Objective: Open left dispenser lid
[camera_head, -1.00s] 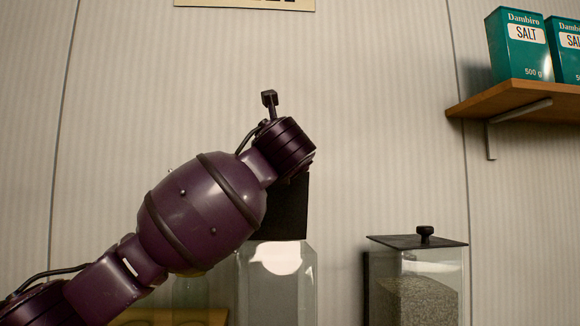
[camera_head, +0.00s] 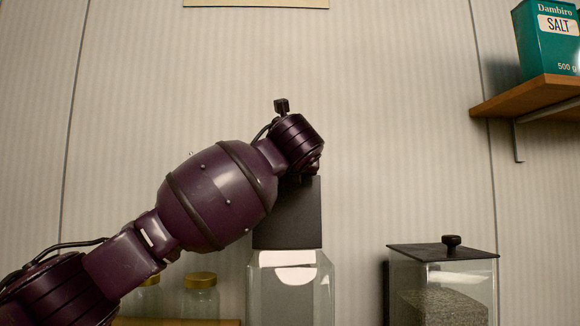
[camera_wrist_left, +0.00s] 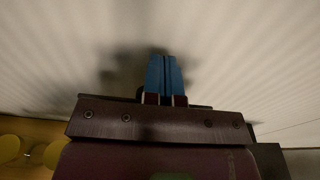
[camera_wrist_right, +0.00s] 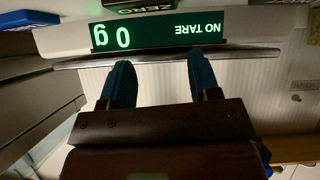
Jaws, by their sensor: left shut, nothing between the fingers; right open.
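The left dispenser (camera_head: 290,290) is a clear container at the bottom middle of the head view. Its dark lid (camera_head: 288,215) stands upright at its top, showing a flat face, so it looks raised. The end of my left arm is in front of the lid's top edge; I cannot tell if they touch. My left gripper (camera_wrist_left: 162,58) shows in the left wrist view with its blue fingers together and empty, facing the pale wall. In the head view its fingers are hidden. My right gripper (camera_wrist_right: 160,65) is open and empty in the right wrist view.
A second dispenser (camera_head: 440,293) with dark grain and a flat, knobbed lid (camera_head: 442,251) stands at right. Jars (camera_head: 200,296) stand at lower left. A shelf (camera_head: 530,95) holds a salt box (camera_head: 548,38). A scale display (camera_wrist_right: 160,33) is close beyond my right gripper.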

